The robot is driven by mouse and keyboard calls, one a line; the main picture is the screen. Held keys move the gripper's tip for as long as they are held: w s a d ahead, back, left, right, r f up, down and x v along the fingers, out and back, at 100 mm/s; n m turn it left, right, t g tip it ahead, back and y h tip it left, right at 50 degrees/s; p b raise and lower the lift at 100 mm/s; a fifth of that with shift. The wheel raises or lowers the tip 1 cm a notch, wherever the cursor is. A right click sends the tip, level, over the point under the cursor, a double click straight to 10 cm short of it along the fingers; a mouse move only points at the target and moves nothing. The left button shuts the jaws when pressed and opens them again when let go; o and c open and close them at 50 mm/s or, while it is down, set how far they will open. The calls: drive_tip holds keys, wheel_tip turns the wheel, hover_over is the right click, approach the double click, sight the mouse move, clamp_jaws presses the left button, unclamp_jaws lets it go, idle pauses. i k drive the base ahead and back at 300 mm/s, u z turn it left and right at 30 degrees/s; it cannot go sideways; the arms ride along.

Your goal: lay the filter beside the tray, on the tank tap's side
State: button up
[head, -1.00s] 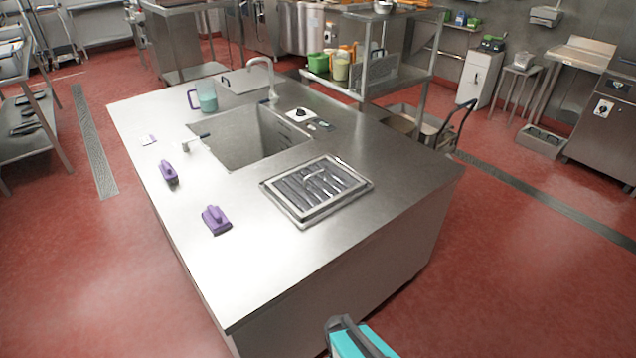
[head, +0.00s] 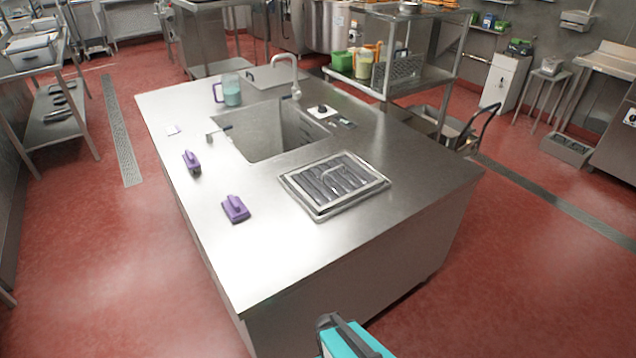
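The tray (head: 319,214) is a shallow steel one with a raised rim, lying on the steel island top to the right of the sunken tank (head: 277,146). A dark grey slatted panel, which looks like the filter (head: 333,181), lies inside the rim. A small tap with a dark handle (head: 220,131) is at the tank's left edge. A tall pale curved spout (head: 295,75) stands at the tank's far end. I cannot tell which of the two is the tank tap. Only a teal and dark part of my own arm shows at the bottom edge; my gripper's fingers are not in sight.
Two purple-handled tools (head: 236,208) (head: 192,162) lie on the island's left side. A jug (head: 231,91) and a small white box with a black knob (head: 322,111) stand near the tank. The island's near end is bare. Red floor (head: 110,270) is open around it.

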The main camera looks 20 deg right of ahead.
sight(412, 153)
drive_tip(key=z, duration=1.05)
drive_tip(key=k, duration=0.15)
drive_tip(key=u, duration=3.95)
drive_tip(key=k, duration=0.15)
drive_tip(key=z, duration=2.5)
drive_tip(key=k, duration=0.1)
drive_tip(key=z, duration=1.75)
